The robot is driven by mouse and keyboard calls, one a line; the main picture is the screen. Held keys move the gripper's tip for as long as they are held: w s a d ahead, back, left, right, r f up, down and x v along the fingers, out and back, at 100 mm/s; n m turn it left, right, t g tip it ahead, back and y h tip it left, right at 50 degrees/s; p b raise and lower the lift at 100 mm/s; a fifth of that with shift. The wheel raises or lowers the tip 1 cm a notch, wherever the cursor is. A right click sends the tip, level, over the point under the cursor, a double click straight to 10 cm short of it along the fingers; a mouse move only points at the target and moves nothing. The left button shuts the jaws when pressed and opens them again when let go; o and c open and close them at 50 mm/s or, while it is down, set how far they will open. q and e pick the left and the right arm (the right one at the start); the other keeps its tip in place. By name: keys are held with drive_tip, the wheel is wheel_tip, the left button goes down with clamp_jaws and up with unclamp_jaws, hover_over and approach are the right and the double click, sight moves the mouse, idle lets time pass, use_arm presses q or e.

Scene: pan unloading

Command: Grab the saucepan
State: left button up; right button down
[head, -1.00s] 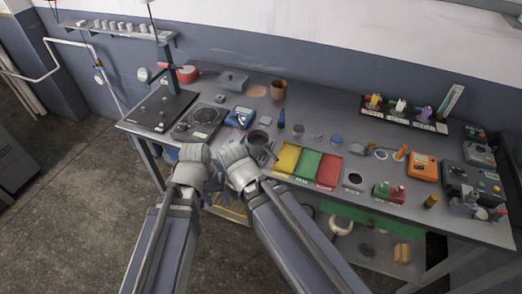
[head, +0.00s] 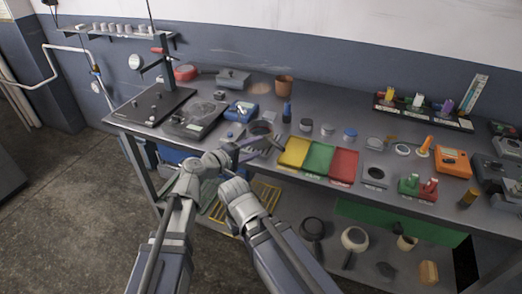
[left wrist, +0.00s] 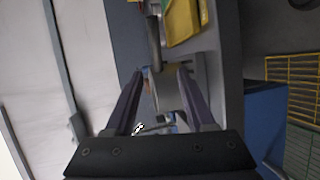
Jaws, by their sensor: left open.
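The saucepan (head: 262,127) is a small dark grey pot on the bench near its front edge, left of the yellow tray. Its handle (head: 276,143) points right and toward the front. My left gripper (head: 249,143) is open beside the pot, at the bench edge. In the left wrist view the open fingers (left wrist: 162,72) stand either side of the grey pot body (left wrist: 170,90), and the handle (left wrist: 154,40) runs beyond them. I cannot tell whether they touch it. My right arm shows in front of the bench; its fingers cannot be made out.
Yellow (head: 294,152), green (head: 318,158) and red (head: 343,163) trays stand right of the pot. A scale (head: 196,118) and a blue device (head: 240,109) are behind and left. More pans (head: 354,238) hang or lie below the bench. The floor at left is clear.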

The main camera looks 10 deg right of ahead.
sight(269, 140)
use_arm(q)
drive_tip(key=shift+w, duration=0.15)
drive_tip(key=shift+b+x, duration=0.7)
drive_tip(key=shift+x, duration=3.3)
drive_tip(key=shift+w+a+r, duration=0.1)
drive_tip(key=shift+a+r, duration=0.05)
drive_tip(key=shift+c, duration=0.3)
clamp_jaws()
